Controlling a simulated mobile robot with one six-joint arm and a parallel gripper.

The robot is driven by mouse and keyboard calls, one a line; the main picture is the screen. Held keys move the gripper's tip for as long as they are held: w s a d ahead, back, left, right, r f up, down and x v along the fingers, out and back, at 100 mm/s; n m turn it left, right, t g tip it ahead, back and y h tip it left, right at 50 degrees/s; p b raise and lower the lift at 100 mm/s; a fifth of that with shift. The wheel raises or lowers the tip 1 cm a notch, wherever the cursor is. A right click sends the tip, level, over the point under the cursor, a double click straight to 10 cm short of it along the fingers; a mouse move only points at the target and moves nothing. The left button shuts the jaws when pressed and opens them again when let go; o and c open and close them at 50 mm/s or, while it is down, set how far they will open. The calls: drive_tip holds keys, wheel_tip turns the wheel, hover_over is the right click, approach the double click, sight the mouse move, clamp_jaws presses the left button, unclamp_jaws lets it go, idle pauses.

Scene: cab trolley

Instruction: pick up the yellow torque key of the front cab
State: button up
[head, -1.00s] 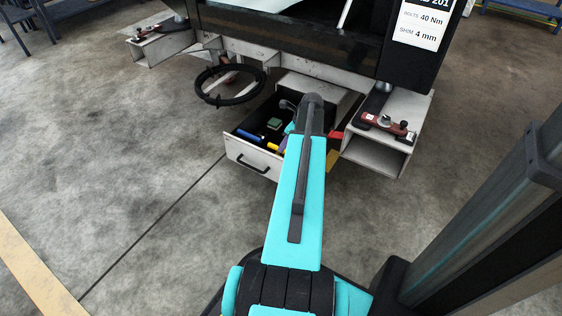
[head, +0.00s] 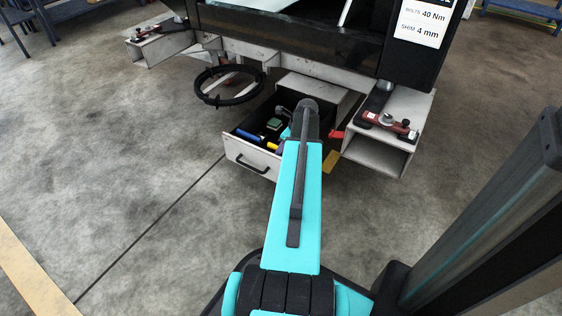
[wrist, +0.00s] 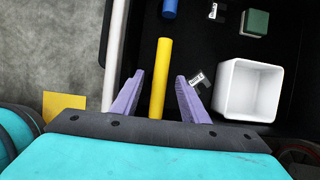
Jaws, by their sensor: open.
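The yellow torque key (wrist: 160,58) is a plain yellow rod lying in the black-lined open drawer (head: 240,152). In the wrist view it runs upright in the picture, between the two purple fingers of my gripper (wrist: 160,76). The fingers are open, one on each side of the key, with a gap visible on both sides. I cannot tell how far above the key they are. In the head view a short yellow piece of the key (head: 272,146) shows beside my arm, which hides most of my gripper.
The drawer also holds a white open box (wrist: 278,92) right of my gripper, a green block (wrist: 257,22) and a blue rod (wrist: 170,9). The drawer's pale wall (wrist: 114,55) runs close on the left. A red tool (head: 388,122) lies on the white shelf at right.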

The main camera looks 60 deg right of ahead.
drive_tip(key=shift+b+x, duration=0.6)
drive_tip(key=shift+x, duration=0.8)
clamp_jaws()
